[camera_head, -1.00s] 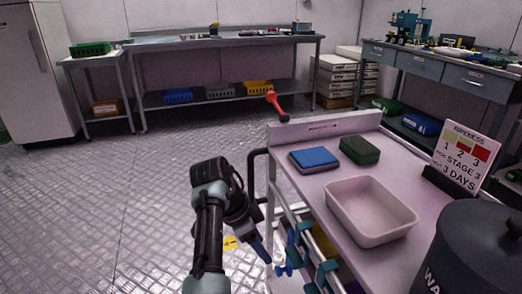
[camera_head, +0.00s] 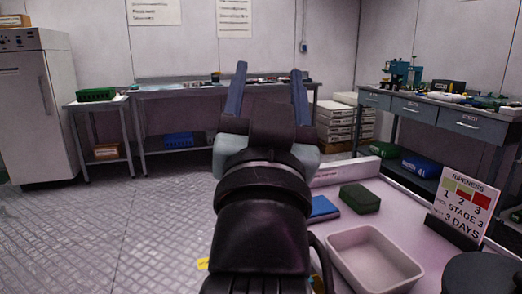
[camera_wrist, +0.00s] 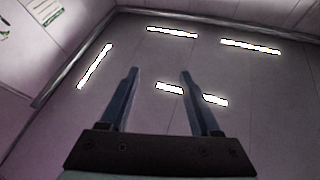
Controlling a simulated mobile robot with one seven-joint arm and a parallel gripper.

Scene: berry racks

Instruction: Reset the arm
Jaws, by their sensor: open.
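My gripper (camera_head: 268,88) is raised in the middle of the head view, its two blue fingers pointing up and spread apart with nothing between them. In the wrist view my gripper (camera_wrist: 158,75) is also open and empty, facing the ceiling (camera_wrist: 150,60) and its bright light strips. My arm hides part of the cart (camera_head: 405,192) and of the back bench in the head view.
On the cart are a white tray (camera_head: 375,262), a green box (camera_head: 360,198), a blue box (camera_head: 322,208) and a ripeness sign (camera_head: 464,207). A dark bin (camera_head: 485,272) stands at lower right. A workbench (camera_head: 440,112) stands behind. Open floor (camera_head: 110,230) lies to the left.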

